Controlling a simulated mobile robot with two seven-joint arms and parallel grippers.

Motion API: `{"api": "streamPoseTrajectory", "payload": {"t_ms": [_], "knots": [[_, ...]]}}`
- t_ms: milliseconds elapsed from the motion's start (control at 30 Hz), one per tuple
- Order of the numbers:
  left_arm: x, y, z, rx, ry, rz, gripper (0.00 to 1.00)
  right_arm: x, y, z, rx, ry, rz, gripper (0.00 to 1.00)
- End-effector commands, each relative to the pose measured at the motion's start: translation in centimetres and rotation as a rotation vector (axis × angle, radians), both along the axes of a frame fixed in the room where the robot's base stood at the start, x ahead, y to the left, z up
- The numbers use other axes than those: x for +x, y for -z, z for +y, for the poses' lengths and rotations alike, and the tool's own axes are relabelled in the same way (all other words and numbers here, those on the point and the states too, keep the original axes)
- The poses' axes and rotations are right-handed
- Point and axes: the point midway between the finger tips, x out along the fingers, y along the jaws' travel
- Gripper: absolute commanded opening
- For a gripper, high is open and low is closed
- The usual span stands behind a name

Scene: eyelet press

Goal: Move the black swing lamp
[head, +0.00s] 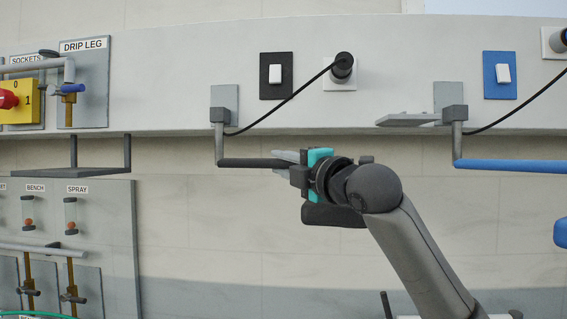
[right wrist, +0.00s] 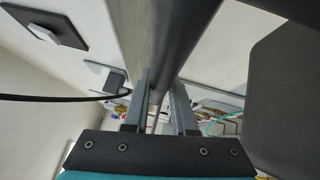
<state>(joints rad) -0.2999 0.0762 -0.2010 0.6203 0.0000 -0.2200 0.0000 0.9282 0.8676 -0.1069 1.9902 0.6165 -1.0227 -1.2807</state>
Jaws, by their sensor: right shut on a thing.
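The black swing lamp's arm (head: 248,163) runs level to the right from its grey wall bracket (head: 219,115). My right gripper (head: 286,158) is shut on this arm. The dark lamp head (head: 333,215) shows below the gripper, and the far part of the lamp arm is hidden behind my gripper and wrist. In the right wrist view the dark lamp arm (right wrist: 188,35) passes at the two fingers (right wrist: 162,105), and a large dark shape, likely the lamp head (right wrist: 283,85), fills the right side. My left gripper is in neither view.
A blue swing lamp (head: 510,166) hangs at the right. A black cord (head: 288,100) runs to a plug (head: 343,66), beside a black-framed switch (head: 276,75). A grey shelf bracket (head: 90,171) and a labelled pipe panel (head: 110,230) stand at the left. The wall below the lamp is bare.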

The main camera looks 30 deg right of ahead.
Motion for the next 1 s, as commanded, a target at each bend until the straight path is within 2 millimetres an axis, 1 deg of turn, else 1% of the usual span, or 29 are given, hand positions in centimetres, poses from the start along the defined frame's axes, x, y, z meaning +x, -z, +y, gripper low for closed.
{"api": "streamPoseTrajectory", "payload": {"t_ms": [33, 233, 267, 500, 533, 833, 933, 1000], "knots": [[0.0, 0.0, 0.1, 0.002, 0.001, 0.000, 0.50, 0.0, -0.2, -0.3, 0.000, 0.007, -0.005, 0.00], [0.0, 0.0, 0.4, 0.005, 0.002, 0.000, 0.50, 0.0, -0.2, -0.3, -0.001, 0.009, -0.005, 0.00], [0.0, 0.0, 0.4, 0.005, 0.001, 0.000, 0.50, 0.0, -0.2, -0.3, -0.001, 0.009, -0.005, 0.26], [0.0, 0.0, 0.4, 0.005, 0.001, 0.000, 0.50, 0.0, -0.1, -0.2, -0.001, 0.005, -0.003, 0.53], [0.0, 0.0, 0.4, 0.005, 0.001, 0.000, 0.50, 0.0, -0.1, -0.2, -0.001, 0.005, -0.003, 0.54], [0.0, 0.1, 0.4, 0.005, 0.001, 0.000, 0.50, -0.3, 0.0, -0.1, -0.002, 0.003, -0.003, 0.54], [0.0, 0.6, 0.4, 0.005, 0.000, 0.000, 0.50, -1.1, 0.2, -0.2, -0.004, 0.005, -0.003, 0.54], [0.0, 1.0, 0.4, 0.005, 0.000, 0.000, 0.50, -2.1, 0.4, -0.3, -0.005, 0.005, -0.003, 0.54]]}}
